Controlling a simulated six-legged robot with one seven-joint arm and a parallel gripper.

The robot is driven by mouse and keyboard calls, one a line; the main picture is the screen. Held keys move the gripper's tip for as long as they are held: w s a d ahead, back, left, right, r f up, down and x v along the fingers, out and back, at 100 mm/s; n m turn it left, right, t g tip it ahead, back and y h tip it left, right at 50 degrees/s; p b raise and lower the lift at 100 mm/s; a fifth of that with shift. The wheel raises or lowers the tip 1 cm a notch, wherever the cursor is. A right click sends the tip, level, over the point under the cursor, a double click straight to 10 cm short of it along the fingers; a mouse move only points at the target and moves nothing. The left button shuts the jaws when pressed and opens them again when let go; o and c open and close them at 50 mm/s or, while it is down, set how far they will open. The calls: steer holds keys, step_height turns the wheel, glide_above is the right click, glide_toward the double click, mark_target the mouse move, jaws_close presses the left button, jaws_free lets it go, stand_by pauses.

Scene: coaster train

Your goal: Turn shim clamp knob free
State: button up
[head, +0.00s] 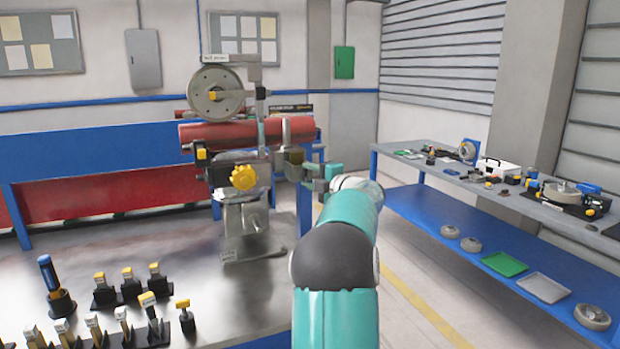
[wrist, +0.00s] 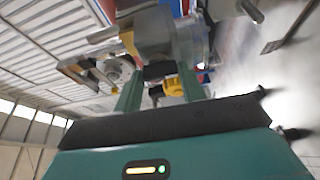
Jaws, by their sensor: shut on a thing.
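My gripper (head: 305,171) reaches the right side of the coaster wheel assembly on the metal bench. In the wrist view its two green fingers (wrist: 160,82) are closed on a small dark part, which looks like the shim clamp knob (wrist: 157,71). The fingers hide much of it, and its turn angle cannot be told. A yellow star-shaped knob (head: 243,177) faces the front of the assembly, left of and apart from my gripper. It also shows behind the fingers in the wrist view (wrist: 174,87).
A grey wheel (head: 214,93) stands above a red tube (head: 225,133) on the assembly. Several yellow-topped pieces stand in black holders (head: 131,290) at the bench's front left, beside a blue-handled tool (head: 49,272). A side table (head: 450,172) holds parts at right. The aisle between is clear.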

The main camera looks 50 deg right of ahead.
steer(key=shift+n, duration=0.4)
steer(key=o, duration=1)
steer(key=shift+s, duration=0.1)
steer(key=s, duration=0.4)
steer(key=s+a, duration=0.1)
steer(key=s, duration=0.4)
steer(key=s+a, duration=0.1)
steer(key=s, duration=0.3)
steer(key=shift+s+r, duration=0.1)
steer(key=shift+s, duration=0.15)
